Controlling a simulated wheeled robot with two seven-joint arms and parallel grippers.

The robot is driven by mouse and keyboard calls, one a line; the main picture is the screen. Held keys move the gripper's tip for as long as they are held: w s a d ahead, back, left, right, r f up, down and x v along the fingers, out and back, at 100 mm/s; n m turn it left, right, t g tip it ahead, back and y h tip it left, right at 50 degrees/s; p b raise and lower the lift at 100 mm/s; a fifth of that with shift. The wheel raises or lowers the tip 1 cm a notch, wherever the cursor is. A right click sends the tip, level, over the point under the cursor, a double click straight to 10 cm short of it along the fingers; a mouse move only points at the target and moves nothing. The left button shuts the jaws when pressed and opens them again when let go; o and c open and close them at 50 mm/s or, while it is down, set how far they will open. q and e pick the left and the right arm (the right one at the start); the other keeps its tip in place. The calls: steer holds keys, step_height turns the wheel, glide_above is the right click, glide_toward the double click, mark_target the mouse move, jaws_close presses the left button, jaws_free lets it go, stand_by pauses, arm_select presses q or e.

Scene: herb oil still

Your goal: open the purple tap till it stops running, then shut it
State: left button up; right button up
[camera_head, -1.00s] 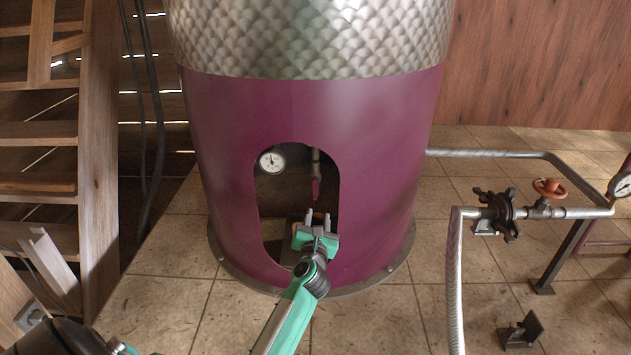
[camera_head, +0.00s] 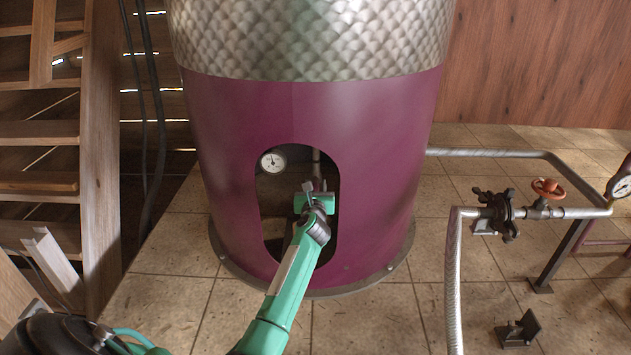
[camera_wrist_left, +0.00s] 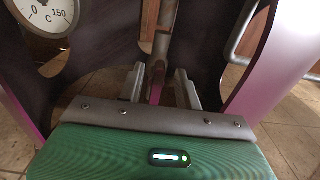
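The purple tap handle (camera_wrist_left: 156,92) hangs from a grey pipe inside the arched opening of the purple still. It shows in the left wrist view between my left gripper's fingers. In the head view my gripper hides the handle, and only the pipe (camera_head: 316,158) above it shows. My left gripper (camera_head: 314,186) is inside the opening, and it also shows in the left wrist view (camera_wrist_left: 160,78). Its fingers stand apart on either side of the handle, and gaps seem to show beside it. No running liquid can be made out. My right gripper is not in view.
The purple still body (camera_head: 380,150) surrounds the opening closely. A round dial gauge (camera_head: 273,161) sits inside at the left, also large in the left wrist view (camera_wrist_left: 45,14). A pipe with a black valve (camera_head: 497,214) and orange handwheel (camera_head: 548,188) stands right. Wooden stairs (camera_head: 40,133) are left.

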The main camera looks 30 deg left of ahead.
arm_select(q)
steer(key=shift+x, duration=1.45)
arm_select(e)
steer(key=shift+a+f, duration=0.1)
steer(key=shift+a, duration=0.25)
arm_select(q)
jaws_close()
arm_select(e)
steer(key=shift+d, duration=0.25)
